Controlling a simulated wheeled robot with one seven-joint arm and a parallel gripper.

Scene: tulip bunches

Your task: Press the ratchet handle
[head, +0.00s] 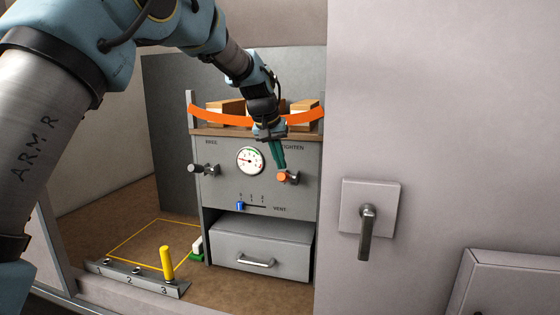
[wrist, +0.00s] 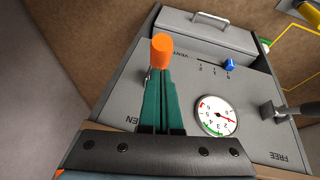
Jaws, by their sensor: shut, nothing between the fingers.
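The ratchet handle with an orange knob (head: 286,177) sticks out of the right side of the grey panel, below the TIGHTEN label. My gripper (head: 277,158) points down at it, with its green fingers shut and empty. In the wrist view the fingertips (wrist: 161,82) overlap the lower edge of the orange knob (wrist: 162,51). I cannot tell whether they touch it. An orange strap (head: 212,117) curves across wooden blocks on top of the unit. The round gauge (head: 250,160) has its needle toward the left in the head view.
A dark lever (head: 205,169) sits at the panel's left, under FREE. A blue vent slider (head: 240,206) and a closed drawer (head: 262,245) are below. A numbered rail with a yellow peg (head: 166,263) stands at front left. A wall with a handle (head: 367,232) is at right.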

